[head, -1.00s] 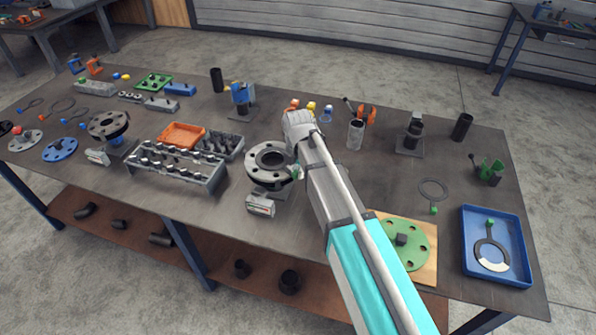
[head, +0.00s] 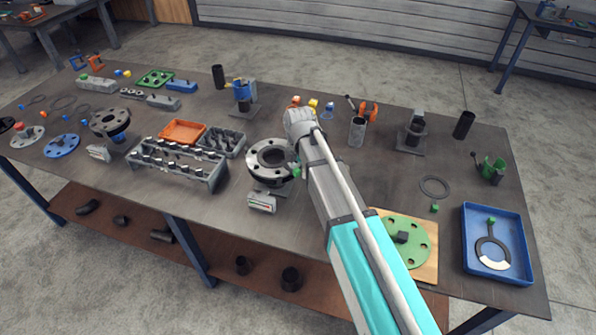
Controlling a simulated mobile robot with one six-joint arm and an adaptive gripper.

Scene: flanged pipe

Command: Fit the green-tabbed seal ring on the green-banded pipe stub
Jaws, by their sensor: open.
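A thin dark ring (head: 434,179) with a green tab lies on the bench at right. Another green-tabbed ring (head: 482,245), partly white, lies in the blue tray (head: 527,225). No green band is clearly visible on a pipe stub.
A small grey gauge box (head: 262,203) stands before the flange. A rack of bolts (head: 180,170) and an orange tray (head: 183,132) are to its left. A green disc (head: 418,228) on a wooden board is at right.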

